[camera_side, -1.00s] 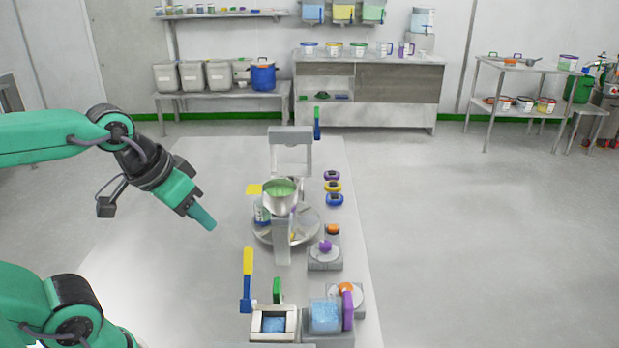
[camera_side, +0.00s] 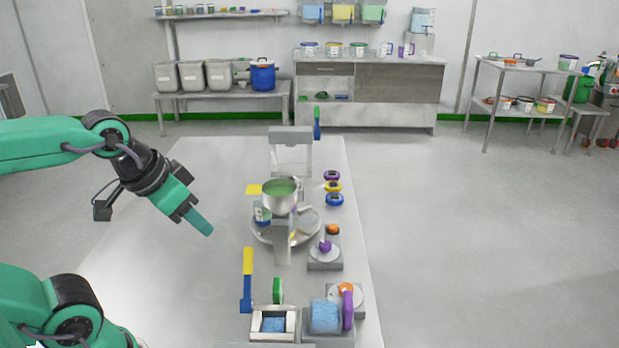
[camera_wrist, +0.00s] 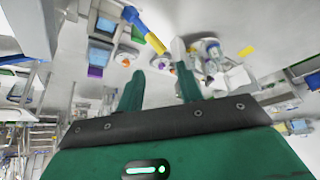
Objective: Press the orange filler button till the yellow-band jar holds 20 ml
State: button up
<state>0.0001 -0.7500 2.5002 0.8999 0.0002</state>
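My gripper (camera_side: 204,226) hangs in the air left of the filler, pointing down and right. In the wrist view my gripper (camera_wrist: 158,74) has its two green fingers apart with nothing between them. The filler's metal hopper (camera_side: 281,203) holds green material above a round turntable (camera_side: 308,232). A small jar (camera_side: 262,216) stands on the turntable's left side; its band colour and fill level are too small to tell. My gripper touches none of these.
A purple knob (camera_side: 325,246) sits on a pale disc. Purple, yellow and blue round items (camera_side: 333,187) line the table's right side. The table's left part is clear.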

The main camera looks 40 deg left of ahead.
jog(key=shift+c, duration=0.5)
grip_shut()
dwell(1.5)
